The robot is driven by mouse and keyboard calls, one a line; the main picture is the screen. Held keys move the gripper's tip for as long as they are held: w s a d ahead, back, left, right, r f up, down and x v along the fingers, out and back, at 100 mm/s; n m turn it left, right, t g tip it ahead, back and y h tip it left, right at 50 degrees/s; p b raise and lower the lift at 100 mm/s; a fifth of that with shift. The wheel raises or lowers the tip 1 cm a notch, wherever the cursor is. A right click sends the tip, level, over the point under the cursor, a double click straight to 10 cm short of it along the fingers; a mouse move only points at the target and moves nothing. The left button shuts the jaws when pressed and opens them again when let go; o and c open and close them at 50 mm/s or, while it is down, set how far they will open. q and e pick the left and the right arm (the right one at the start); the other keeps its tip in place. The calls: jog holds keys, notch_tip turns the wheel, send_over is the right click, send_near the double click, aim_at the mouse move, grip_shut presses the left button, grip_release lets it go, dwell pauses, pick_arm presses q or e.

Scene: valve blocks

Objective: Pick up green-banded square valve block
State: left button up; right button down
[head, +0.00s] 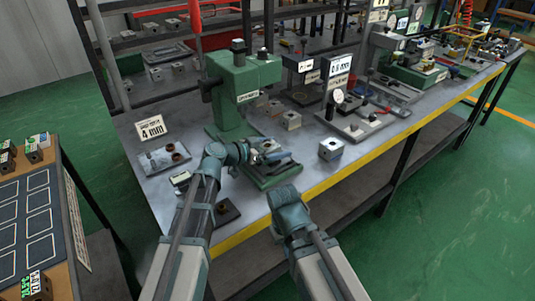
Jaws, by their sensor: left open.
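My left gripper (264,157) is open above the green base of the drill press, at the middle of the bench. I cannot make out a green band on any square block on the bench for certain. A square metal block (331,148) stands to the right of the gripper near the yellow front edge. Another metal block (291,120) stands farther back, behind and right of the gripper. A small block with a pale, greenish top (180,179) lies left of my left arm. Whether anything is between the left fingers is too small to tell. My right arm shows, but its gripper does not.
The green drill press (235,85) rises behind the left gripper. A "4 mm" sign (150,128) and a metal plate with round parts (165,157) are at left. A gauge stand (340,112) is at right. A side table (60,225) with labelled blocks is at far left.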

pick_arm(q)
grip_shut()
dwell(0.4)
jog(key=shift+r, duration=0.1)
pick_arm(e)
jog(key=shift+r, duration=0.1)
